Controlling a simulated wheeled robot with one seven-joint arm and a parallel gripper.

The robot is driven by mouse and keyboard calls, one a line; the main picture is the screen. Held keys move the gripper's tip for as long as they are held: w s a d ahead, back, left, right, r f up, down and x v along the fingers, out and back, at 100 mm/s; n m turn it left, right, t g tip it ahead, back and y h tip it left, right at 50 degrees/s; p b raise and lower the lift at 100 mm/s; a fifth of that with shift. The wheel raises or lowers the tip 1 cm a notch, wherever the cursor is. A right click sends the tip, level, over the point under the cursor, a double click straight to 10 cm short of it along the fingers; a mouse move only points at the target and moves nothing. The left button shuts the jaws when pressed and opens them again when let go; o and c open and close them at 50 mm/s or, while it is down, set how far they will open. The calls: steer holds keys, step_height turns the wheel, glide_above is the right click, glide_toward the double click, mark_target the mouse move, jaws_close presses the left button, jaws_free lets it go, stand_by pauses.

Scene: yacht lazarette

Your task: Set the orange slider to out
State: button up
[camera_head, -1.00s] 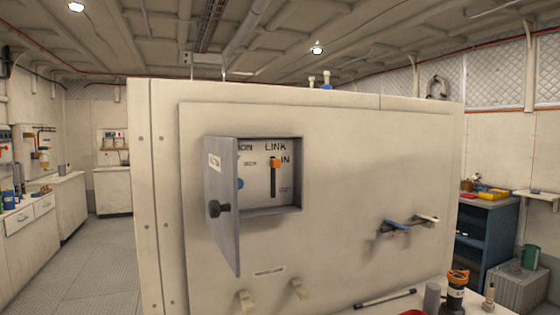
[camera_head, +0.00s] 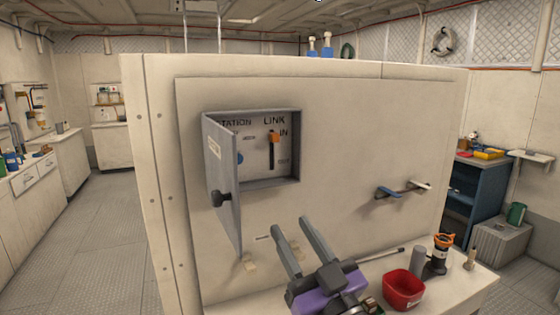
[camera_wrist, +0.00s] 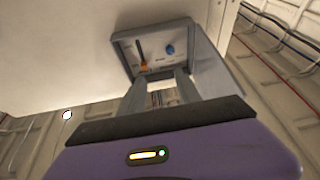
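The orange slider (camera_head: 274,136) sits at the top of a dark vertical slot, by the word IN; OUT is lower beside the slot. It is inside a recessed box (camera_head: 299,150) in a pale cabinet face, under the label LINK. The grey box door (camera_head: 222,175) stands open to the left. My gripper (camera_head: 290,223) is below and in front of the box, fingers apart and empty, clear of the slider. In the wrist view my gripper (camera_wrist: 160,82) points towards the box, which looks upside down there, with the orange slider (camera_wrist: 144,65) visible beyond the fingers.
A blue knob (camera_wrist: 170,50) is beside the slot, partly hidden by the door in the head view. A blue-handled lever (camera_head: 388,191) sticks out at right. A red container (camera_head: 403,288) and an orange-topped dark item (camera_head: 439,255) stand on the ledge at lower right.

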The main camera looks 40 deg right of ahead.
steer(key=w+d+r+m+g+h+p, duration=0.1)
steer(key=w+d+r, duration=0.25)
steer(key=r, duration=0.55)
steer(key=w+d+r+m+g+h+p, duration=0.1)
steer(key=w+d+r+m+p, duration=0.2)
steer(key=r, duration=0.7)
steer(key=n+g+y+b, duration=0.1)
steer(key=n+g+y, duration=0.1)
steer(key=n+g, duration=0.1)
glide_toward(276, 137)
steer(key=shift+p+x, duration=0.75)
steer(key=shift+x, duration=3.15)
steer(key=shift+f, duration=0.1)
jaws_close()
